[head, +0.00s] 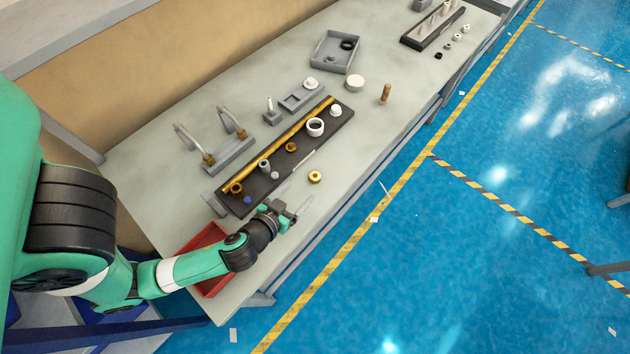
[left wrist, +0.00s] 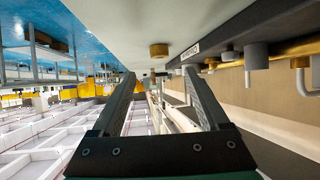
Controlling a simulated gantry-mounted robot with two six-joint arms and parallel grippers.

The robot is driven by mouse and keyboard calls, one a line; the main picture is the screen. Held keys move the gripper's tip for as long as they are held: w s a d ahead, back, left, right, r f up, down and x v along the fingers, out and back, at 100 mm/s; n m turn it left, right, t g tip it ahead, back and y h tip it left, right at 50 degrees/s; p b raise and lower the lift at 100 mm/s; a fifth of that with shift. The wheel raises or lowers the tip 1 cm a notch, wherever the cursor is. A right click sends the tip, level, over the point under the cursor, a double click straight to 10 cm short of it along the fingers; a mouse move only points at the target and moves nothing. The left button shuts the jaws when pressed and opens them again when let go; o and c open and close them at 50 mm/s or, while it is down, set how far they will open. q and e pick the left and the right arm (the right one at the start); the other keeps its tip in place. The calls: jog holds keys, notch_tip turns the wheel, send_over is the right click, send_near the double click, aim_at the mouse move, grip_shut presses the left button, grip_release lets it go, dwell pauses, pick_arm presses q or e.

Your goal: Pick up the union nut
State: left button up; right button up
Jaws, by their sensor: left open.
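A small brass ring-shaped piece (head: 315,176), which looks like the union nut, lies alone on the grey tabletop, in front of the black board. In the left wrist view the brass piece (left wrist: 159,50) shows beyond the fingertips, roughly centred between them. My left gripper (head: 293,200) is open and empty, a short way from the piece on its near-left side; in the left wrist view its two fingers (left wrist: 159,73) stand wide apart. It does not touch the piece. My right gripper is not in view.
A black board (head: 271,183) with a yellow bar and several fittings lies behind the brass piece. A red tray (head: 213,236) is partly hidden under my left arm. A wooden peg (head: 385,93), a grey bin (head: 326,55) and a white round part (head: 355,83) stand farther back. The table's front edge is close by.

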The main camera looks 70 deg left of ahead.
aim_at(312, 180)
pick_arm(q)
jog(key=x, duration=0.3)
jog(key=shift+w+a, duration=0.2)
jog(key=shift+w, duration=0.05)
jog(key=shift+f+b+x, duration=0.25)
jog(key=shift+b+x, duration=0.05)
jog(key=shift+x, duration=2.35)
jog(key=shift+s+d, duration=0.15)
grip_shut()
